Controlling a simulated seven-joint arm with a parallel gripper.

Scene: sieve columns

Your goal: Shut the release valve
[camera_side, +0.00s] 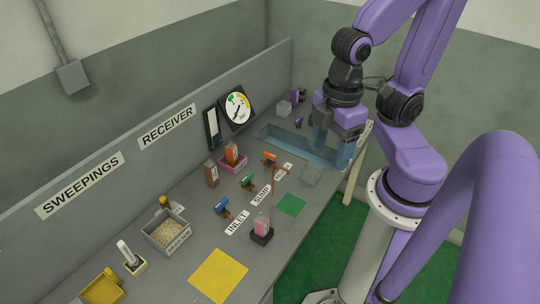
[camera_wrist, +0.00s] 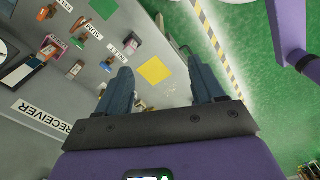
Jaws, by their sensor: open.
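Three small valves stand in a row on the grey bench: a blue valve (camera_side: 221,207) by the INLET label (camera_side: 237,222), a green valve (camera_side: 248,181) by the SUMP label (camera_side: 261,195), and an orange valve (camera_side: 269,159) by a third label (camera_side: 284,170). My fingers (camera_wrist: 162,77) also show in the wrist view.
A blue-tinted trough (camera_side: 290,142) lies beneath and left of my gripper. A pink block in a dark holder (camera_side: 262,237), a green mat (camera_side: 291,205) and a yellow mat (camera_side: 219,275) lie nearer the front. A gauge (camera_side: 237,110) hangs on the back panel.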

